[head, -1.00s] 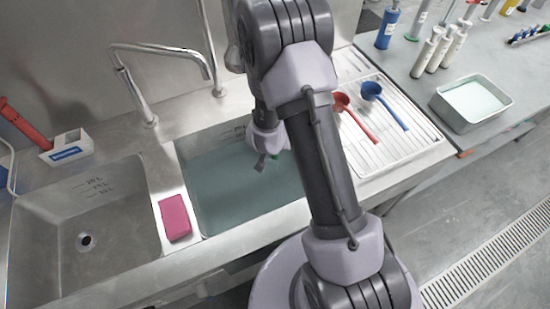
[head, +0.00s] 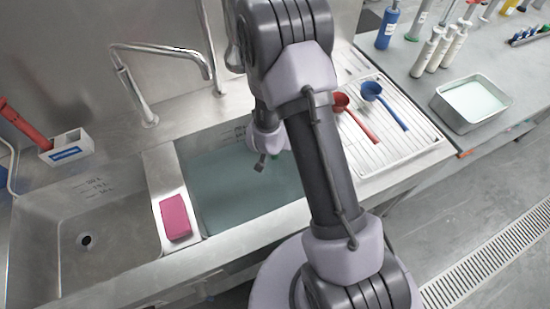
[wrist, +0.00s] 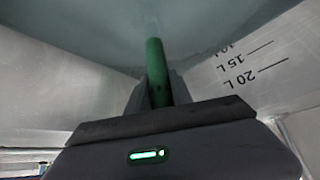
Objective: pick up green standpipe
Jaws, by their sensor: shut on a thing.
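The green standpipe (wrist: 156,70) shows in the wrist view as a green tube standing between the fingers of my gripper (wrist: 157,92). The gripper is shut on it. The far end of the tube reaches toward the bluish water; its lower part is hidden by the gripper. In the head view my gripper (head: 261,166) is over the water-filled right sink basin (head: 225,205). The standpipe is mostly hidden there behind my arm.
The left basin (head: 115,215) is empty, with a drain. A pink sponge (head: 175,217) lies on the divider between basins. A faucet (head: 150,85) stands behind. Red (head: 340,101) and blue (head: 372,90) ladles lie on the drainboard. A metal tray (head: 470,103) stands farther right.

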